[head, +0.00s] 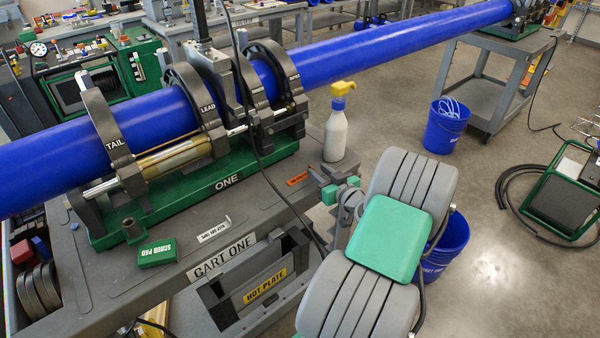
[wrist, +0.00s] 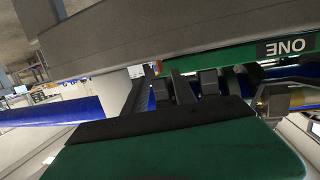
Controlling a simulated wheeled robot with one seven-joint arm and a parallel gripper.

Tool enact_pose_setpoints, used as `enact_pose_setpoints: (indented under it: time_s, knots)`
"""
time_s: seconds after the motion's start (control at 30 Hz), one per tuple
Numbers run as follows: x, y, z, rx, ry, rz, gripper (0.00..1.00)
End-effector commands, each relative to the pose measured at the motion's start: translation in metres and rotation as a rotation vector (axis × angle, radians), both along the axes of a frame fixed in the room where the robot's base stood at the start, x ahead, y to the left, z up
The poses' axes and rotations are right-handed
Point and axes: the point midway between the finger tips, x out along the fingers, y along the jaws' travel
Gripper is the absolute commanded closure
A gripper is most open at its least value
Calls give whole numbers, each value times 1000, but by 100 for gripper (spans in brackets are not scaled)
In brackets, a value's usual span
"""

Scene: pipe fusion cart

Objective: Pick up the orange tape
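A small, flat orange item (head: 298,179) lies on the grey cart top at the right end of the green machine base, in front of the white spray bottle. It is the only orange thing on that part of the cart, but it is too small to tell for certain that it is the tape. My gripper (head: 341,189) is just right of it, over the cart's right edge, partly hidden by my arm. I see no hold on the orange item.
The blue pipe (head: 390,48) runs through the clamps above the green base (head: 200,190). The spray bottle (head: 336,125) with a yellow head stands close behind the orange item. A black cable (head: 262,165) crosses the cart top.

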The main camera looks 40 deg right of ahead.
Motion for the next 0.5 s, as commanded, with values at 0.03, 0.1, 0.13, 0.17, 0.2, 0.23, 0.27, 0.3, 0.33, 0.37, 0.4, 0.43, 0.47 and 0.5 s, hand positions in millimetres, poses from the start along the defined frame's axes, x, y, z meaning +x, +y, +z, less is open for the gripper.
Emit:
enact_pose_setpoints:
  time_s: [0.03,0.1,0.13,0.17,0.2,0.23,0.27,0.3,0.33,0.37,0.4,0.43,0.47,0.5]
  knots:
    - [9,1,-2,2,1,5,68]
    - [22,0,-7,4,1,5,68]
    - [27,-1,-8,2,1,5,68]
    - [32,-2,-9,1,1,5,68]
    - [37,-3,-10,1,1,4,68]
    - [40,-3,-11,1,1,4,68]
    - [42,-4,-11,2,0,4,68]
    - [43,-4,-12,2,0,3,68]
    - [43,-4,-12,2,0,3,68]
    - [43,-4,-12,2,0,3,68]
    - [43,-4,-12,2,0,3,68]
    - [43,-4,-12,2,0,3,68]
    - [43,-3,-12,2,0,3,68]
    - [43,-3,-12,1,0,4,70]
